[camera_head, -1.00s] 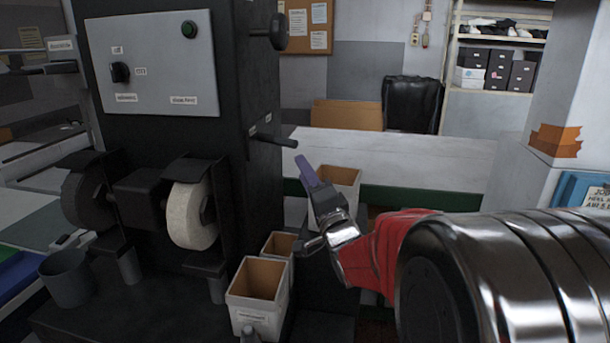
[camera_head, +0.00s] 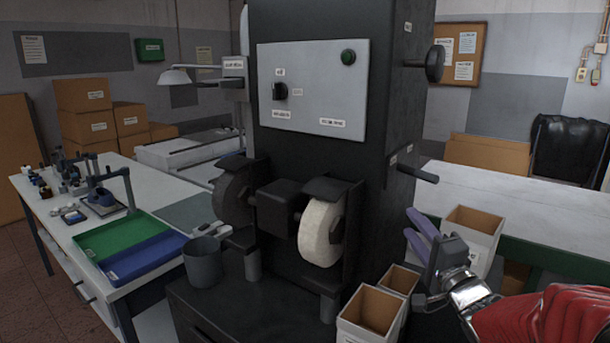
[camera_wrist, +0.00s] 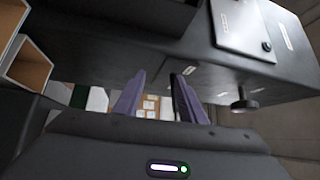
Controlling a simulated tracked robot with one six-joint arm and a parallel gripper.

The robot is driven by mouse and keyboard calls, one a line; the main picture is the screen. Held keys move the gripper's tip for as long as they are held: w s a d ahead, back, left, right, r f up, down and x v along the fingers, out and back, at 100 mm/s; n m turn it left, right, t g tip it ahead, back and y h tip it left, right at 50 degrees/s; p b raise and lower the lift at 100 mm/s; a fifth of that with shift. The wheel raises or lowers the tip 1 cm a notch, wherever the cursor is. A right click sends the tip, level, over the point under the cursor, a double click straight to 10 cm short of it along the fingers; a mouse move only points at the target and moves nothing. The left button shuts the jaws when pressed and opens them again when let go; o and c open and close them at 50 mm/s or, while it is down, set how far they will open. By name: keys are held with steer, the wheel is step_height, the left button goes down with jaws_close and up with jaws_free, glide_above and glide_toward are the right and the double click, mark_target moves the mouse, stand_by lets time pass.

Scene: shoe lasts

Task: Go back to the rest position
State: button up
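My gripper (camera_head: 418,235) is at the right of the head view, beside the dark grinding machine (camera_head: 385,100) and in front of a white bin (camera_head: 470,235). Its two purple fingers stand apart with nothing between them. In the wrist view my gripper (camera_wrist: 153,100) points past the machine toward the far wall, with a clear gap between the fingers. The red and metal arm behind it is mine.
The machine has a pale wheel (camera_head: 322,234) and a protruding handle (camera_head: 417,173). Small open bins (camera_head: 345,332) stand at its foot, and a grey cup (camera_head: 203,263) is at its left. A workbench holds a green tray (camera_head: 120,236) and a blue tray (camera_head: 145,257).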

steer(key=s+a+f+n+g+y, duration=0.35)
steer(key=s+a+f+g, duration=0.25)
steer(key=s+a, duration=0.2)
steer(key=s+a+f+n+g+y, duration=0.2)
steer(key=s+a+f+n+g, duration=0.2)
steer(key=s+a+f+g, duration=0.3)
steer(key=s+d+f+n+g+h, duration=0.1)
steer(key=s+d+f+n+h, duration=0.2)
steer(key=s, duration=0.4)
steer(key=s+d+n+g+h, duration=0.1)
steer(key=s+d+n+h, duration=0.15)
steer(key=s+h, duration=0.35)
steer(key=shift+n+t, duration=0.7)
steer(key=shift+n, duration=0.2)
steer(key=shift+v, duration=2.45)
